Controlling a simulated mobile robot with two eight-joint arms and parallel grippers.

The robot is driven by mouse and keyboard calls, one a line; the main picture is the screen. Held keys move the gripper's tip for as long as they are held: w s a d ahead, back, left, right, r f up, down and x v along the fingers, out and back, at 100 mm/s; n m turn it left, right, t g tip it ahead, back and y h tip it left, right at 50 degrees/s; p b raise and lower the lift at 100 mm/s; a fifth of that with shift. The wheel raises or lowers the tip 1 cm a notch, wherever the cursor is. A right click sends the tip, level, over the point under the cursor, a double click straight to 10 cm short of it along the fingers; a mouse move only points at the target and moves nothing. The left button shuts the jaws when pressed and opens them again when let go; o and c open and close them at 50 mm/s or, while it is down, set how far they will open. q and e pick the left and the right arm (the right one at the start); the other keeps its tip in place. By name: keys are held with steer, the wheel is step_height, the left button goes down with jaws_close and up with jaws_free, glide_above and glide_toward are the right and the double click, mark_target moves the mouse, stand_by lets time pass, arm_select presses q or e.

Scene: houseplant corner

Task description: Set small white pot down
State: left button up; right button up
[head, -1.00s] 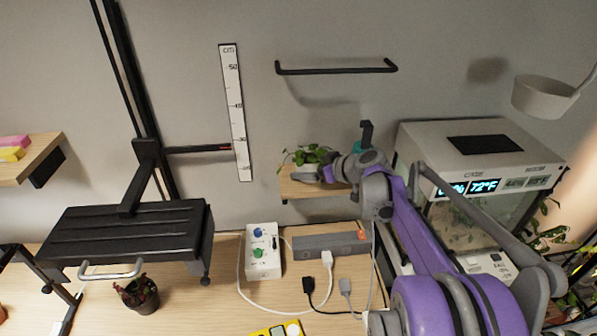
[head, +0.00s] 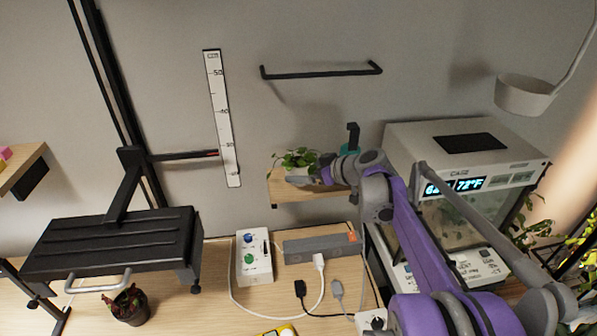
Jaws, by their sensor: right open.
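A small leafy green plant (head: 298,158) stands on the small wooden wall shelf (head: 310,195). Its pot is almost wholly hidden behind my right gripper, so I cannot make out its colour or its exact seat on the shelf. My right gripper (head: 303,179) is at the shelf, directly in front of the plant, with its jaws open. I cannot tell if a finger still touches the pot. My left gripper is not in view.
A black rail (head: 320,73) is on the wall above the shelf. A terrarium (head: 465,160) stands to the right, close to my right arm. A power strip (head: 322,247) and a control box (head: 254,257) are below the shelf. A white hanging pot (head: 524,97) is at upper right.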

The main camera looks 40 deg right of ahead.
steer(key=v, duration=0.9)
steer(key=s+a+f+g, duration=0.2)
steer(key=a+f, duration=0.3)
steer(key=a, duration=0.4)
steer(key=s+a+f+g, duration=0.3)
steer(key=a+f, duration=0.3)
steer(key=a, duration=0.4)
steer(key=s+a+f+m+g+h, duration=0.1)
steer(key=s+a+f+h, duration=0.1)
steer(key=s+a+f, duration=0.6)
steer(key=s+f, duration=0.1)
steer(key=s, duration=0.1)
steer(key=shift+s+a+f+m, duration=0.2)
steer(key=shift+s+m, duration=0.05)
steer(key=shift+m, duration=0.15)
